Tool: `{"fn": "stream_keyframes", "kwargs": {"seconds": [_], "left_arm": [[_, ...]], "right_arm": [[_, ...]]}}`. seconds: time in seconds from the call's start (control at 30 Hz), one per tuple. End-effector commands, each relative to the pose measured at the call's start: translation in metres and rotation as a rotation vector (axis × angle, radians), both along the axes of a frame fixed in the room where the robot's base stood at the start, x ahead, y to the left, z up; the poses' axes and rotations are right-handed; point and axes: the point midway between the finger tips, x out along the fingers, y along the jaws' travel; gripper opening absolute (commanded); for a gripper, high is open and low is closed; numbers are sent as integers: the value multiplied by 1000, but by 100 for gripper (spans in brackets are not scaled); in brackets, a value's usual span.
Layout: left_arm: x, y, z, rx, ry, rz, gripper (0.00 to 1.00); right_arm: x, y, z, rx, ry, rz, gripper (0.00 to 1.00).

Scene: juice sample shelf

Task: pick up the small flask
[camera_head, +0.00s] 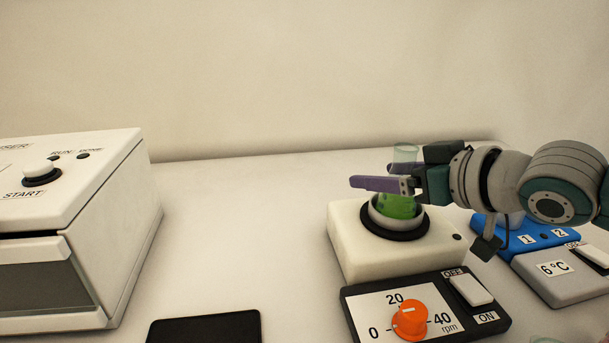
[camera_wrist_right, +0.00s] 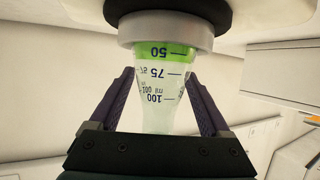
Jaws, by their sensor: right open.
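The small flask (camera_head: 399,207) is clear glass with green liquid in its lower part and a narrow neck. It sits upright in the round holder of a white shaker (camera_head: 352,247). In the right wrist view the flask (camera_wrist_right: 160,98) appears upside down, with marks 50, 75 and 100. My right gripper (camera_head: 372,180) is open, with its purple fingers level at the flask's upper part. In the right wrist view the fingers (camera_wrist_right: 159,85) stand either side of the flask, with gaps visible. The near finger hides part of the flask in the head view. My left gripper is out of view.
A black control panel (camera_head: 360,309) with an orange knob (camera_head: 410,321) lies in front of the shaker. A blue unit (camera_head: 540,243) and a grey 6 °C unit (camera_head: 558,289) stand at right. A large white machine (camera_head: 110,220) stands left.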

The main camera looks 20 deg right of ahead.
Motion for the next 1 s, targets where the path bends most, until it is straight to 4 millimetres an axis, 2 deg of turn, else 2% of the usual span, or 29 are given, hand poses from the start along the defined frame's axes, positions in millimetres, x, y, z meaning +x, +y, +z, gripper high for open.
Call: {"fn": "stream_keyframes", "kwargs": {"seconds": [0.23,0.9,1.0], "left_arm": [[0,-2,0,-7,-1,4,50],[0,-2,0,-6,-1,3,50],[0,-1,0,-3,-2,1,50]], "right_arm": [[1,0,0,1,0,0,81],[1,0,0,1,0,0,5],[1,0,0,1,0,1,0]]}}
